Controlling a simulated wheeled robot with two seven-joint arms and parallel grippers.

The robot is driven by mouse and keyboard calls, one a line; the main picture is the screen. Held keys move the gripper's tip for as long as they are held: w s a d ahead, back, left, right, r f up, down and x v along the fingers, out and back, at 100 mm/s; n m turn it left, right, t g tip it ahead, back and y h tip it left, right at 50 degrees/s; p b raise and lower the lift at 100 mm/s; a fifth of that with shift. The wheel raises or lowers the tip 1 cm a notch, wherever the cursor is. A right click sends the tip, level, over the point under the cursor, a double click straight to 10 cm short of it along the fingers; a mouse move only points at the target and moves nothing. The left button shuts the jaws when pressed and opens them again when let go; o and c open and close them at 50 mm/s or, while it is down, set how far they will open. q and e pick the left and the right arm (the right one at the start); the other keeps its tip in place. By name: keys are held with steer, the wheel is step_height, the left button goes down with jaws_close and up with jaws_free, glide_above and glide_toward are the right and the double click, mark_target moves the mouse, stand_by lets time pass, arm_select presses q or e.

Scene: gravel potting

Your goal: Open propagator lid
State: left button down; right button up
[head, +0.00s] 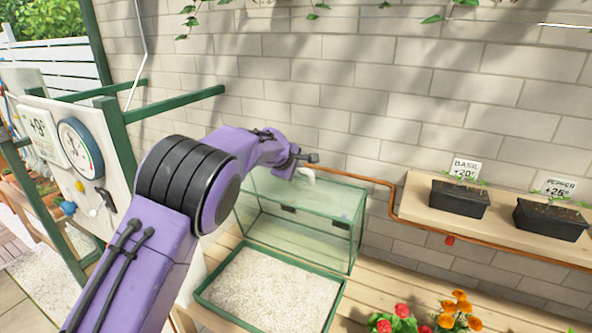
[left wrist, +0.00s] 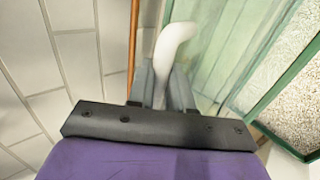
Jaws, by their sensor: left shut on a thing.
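The propagator has a green-rimmed tray (head: 212,303) filled with pale gravel. Its clear glass lid (head: 300,228) with green edges stands raised behind the tray, leaving the gravel uncovered from the front. My left gripper (head: 305,164) is at the lid's upper edge, shut on the white curved handle (head: 306,175). The left wrist view shows the handle (left wrist: 172,45) between the grey fingers (left wrist: 163,88), with the greenish glass (left wrist: 225,45) to the right. My arm hides part of the lid's left side. My right gripper is not in view.
A brick wall (head: 430,75) rises close behind the lid. A copper pipe (head: 375,181) runs along it. A wooden shelf (head: 420,207) at right holds black planters (head: 459,199). Red flowers (head: 402,311) and orange flowers (head: 458,304) stand at the front right. A board with a dial (head: 80,149) is at left.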

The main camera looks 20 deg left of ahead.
arm_select(q)
steer(key=shift+s+d+f, duration=0.1)
steer(key=shift+s+f, duration=0.15)
steer(key=shift+f, duration=0.25)
steer(key=c, duration=1.3)
jaws_free()
steer(key=shift+o, duration=1.1)
steer(key=shift+w, duration=0.25)
steer(key=b+v, duration=0.3)
steer(key=v, duration=0.7)
steer(key=shift+r, duration=0.25)
steer(key=shift+s, duration=0.15)
